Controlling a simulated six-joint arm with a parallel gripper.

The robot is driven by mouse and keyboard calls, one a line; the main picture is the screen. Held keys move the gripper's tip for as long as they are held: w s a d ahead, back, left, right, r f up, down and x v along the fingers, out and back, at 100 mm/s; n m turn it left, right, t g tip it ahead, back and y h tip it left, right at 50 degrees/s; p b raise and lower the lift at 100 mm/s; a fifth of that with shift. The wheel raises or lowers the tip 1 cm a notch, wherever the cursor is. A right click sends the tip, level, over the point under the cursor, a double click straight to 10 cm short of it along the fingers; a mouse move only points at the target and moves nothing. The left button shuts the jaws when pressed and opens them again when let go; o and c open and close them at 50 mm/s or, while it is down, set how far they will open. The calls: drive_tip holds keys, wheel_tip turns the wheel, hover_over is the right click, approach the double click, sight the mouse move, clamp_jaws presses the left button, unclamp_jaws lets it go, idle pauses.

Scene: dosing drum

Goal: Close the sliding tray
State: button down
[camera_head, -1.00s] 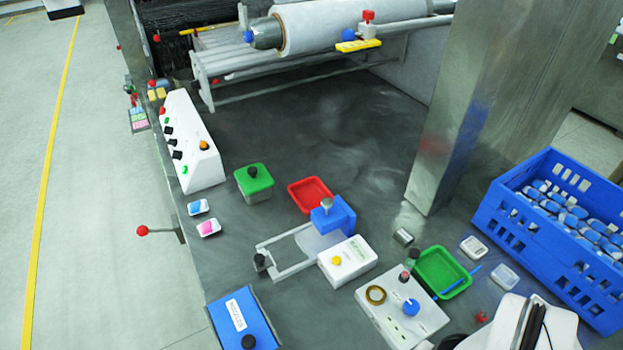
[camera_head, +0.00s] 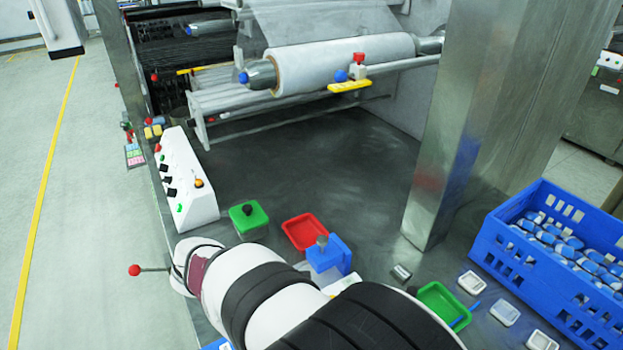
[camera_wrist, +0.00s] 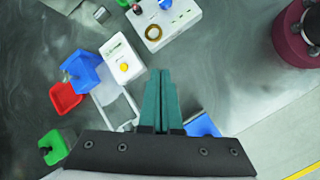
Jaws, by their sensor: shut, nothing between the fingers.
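The sliding tray (camera_wrist: 121,104) is a pale frame sticking out from the white box with a yellow knob (camera_wrist: 122,66) in the wrist view. A blue block (camera_wrist: 84,73) with a grey knob stands beside it. In the head view my arm hides most of the tray and the gripper, while the blue block (camera_head: 329,259) still shows.
A red tray (camera_head: 304,231) and a green-lidded box (camera_head: 248,218) lie behind the arm. A white control box (camera_head: 184,178) stands at left. A blue crate (camera_head: 540,262) and a metal column (camera_head: 455,140) stand at right. The table behind the red tray is clear.

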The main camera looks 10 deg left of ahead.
drive_tip(key=s+a+f+n+t+y, duration=0.1)
drive_tip(key=a+f+n+t, duration=0.1)
drive_tip(key=a+n, duration=0.2)
drive_tip(key=s+a+f+n+t, duration=0.2)
drive_tip(key=a+n, duration=0.3)
drive_tip(key=a, duration=0.4)
drive_tip(key=s+a+f+n+t+y, duration=0.1)
drive_tip(key=s+a+f+n+t, duration=0.1)
drive_tip(key=a+f+n, duration=0.2)
drive_tip(key=shift+a+f+n+y, duration=0.15)
drive_tip(key=shift+a+n+y, duration=0.2)
drive_tip(key=shift+a, duration=1.4)
drive_tip(key=x, duration=0.8)
drive_tip(key=w+r+x, duration=0.1)
drive_tip(key=x, duration=0.3)
drive_tip(key=shift+d+r, duration=0.1)
drive_tip(key=shift+d, duration=0.15)
drive_tip(key=shift+w+d, duration=0.2)
drive_tip(key=shift+w, duration=0.45)
drive_tip(key=w+d, duration=0.8)
drive_tip(key=shift+w+d, duration=0.4)
